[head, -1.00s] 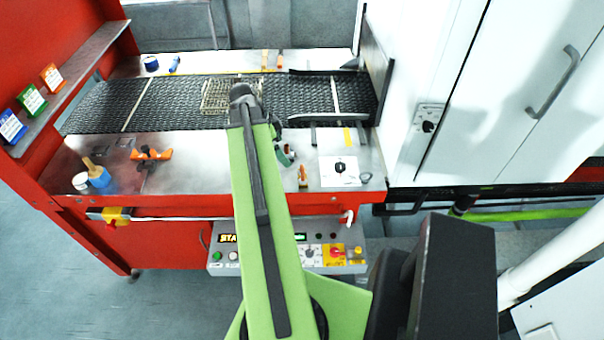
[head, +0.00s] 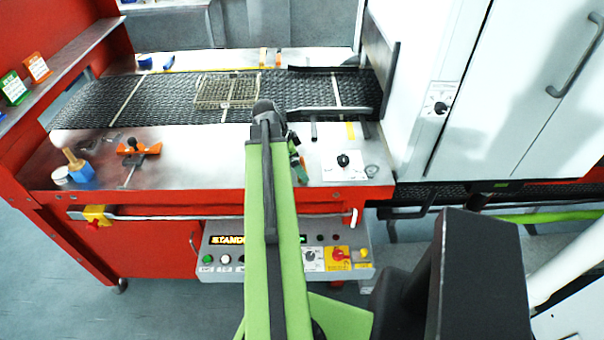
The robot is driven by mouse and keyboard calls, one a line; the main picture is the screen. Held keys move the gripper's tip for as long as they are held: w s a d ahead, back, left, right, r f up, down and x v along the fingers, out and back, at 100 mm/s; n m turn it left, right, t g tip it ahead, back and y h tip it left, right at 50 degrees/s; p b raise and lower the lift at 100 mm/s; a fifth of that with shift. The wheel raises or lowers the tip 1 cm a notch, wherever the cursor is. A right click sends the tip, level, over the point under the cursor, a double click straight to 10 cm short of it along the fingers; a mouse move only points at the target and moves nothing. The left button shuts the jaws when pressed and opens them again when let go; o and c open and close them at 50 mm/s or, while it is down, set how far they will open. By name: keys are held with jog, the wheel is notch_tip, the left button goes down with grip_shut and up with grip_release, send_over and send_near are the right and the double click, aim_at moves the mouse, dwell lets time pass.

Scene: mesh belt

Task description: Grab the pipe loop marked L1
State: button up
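I cannot make out a pipe loop or an L1 mark in the head view. A wire-mesh basket or grid (head: 228,89) lies on the dark mesh belt (head: 165,100), just beyond the end of my raised green arm link. I cannot tell what it holds. My gripper's fingers do not show; the arm's end is hidden behind its own green link. A small dark and green shape shows just right of the link, too small to tell what it is.
The steel front ledge (head: 210,160) holds an orange-handled tool (head: 139,149), a blue pot with a brush (head: 80,170) and a white card with a black knob (head: 343,164). A control box (head: 285,250) hangs below. A white cabinet (head: 445,90) stands at right.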

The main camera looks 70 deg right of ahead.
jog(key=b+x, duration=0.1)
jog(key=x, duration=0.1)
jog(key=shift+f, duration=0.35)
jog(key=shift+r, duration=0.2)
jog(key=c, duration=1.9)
